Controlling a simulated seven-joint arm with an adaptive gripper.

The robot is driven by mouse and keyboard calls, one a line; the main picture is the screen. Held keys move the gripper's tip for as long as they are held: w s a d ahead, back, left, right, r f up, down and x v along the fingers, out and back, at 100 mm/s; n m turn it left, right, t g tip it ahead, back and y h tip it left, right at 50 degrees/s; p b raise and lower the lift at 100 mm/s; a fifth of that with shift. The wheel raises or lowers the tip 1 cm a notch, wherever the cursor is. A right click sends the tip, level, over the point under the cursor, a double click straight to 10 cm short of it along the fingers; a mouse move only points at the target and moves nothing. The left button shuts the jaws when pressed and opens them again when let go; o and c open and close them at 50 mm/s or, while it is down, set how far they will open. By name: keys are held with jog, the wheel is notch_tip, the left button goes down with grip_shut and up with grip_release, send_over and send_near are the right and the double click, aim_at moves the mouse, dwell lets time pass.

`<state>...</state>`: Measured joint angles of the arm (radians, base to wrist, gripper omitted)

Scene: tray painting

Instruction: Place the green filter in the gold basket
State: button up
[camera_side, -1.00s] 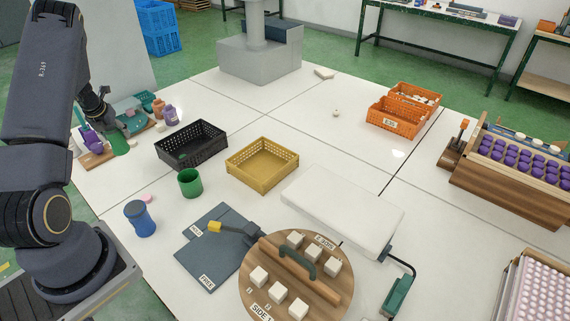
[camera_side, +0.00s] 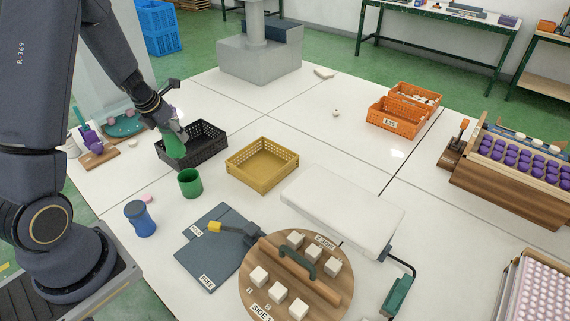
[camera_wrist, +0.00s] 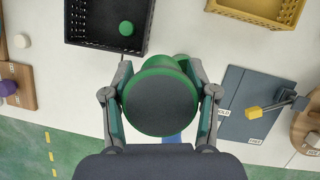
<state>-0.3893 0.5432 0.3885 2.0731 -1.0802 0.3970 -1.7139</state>
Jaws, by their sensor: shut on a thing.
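My gripper (camera_side: 178,132) is shut on the green filter (camera_side: 172,147), a green cylinder held in the air at the near left part of the black basket in the side view. In the wrist view the filter (camera_wrist: 162,103) shows its round dark end with a green rim, between both fingers of my gripper (camera_wrist: 164,98). The gold basket (camera_side: 262,178) stands on the table to the right of the black basket, and its inside looks empty. In the wrist view the gold basket (camera_wrist: 262,14) is cut off at the top right.
The black basket (camera_side: 207,160) holds a small green round thing (camera_wrist: 126,28). A green cup (camera_side: 190,183) and a blue container (camera_side: 140,219) stand nearby. A white slab (camera_side: 342,210) lies right of the gold basket. Bare table lies behind the baskets.

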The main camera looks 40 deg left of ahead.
jog(key=w+d+m+h, duration=0.1)
jog(key=w+d+m, duration=0.25)
jog(key=d, duration=0.45)
jog(key=w+d+m+h, duration=0.15)
jog(key=w+d, duration=0.25)
jog(key=d, duration=0.5)
send_over(265, 167)
jog(key=shift+y, duration=0.25)
jog(key=shift+d+f, duration=0.15)
jog(key=shift+f, duration=6.1)
jog(key=shift+s+f, duration=0.1)
jog(key=o, duration=1.2)
jog(key=shift+o, duration=0.2)
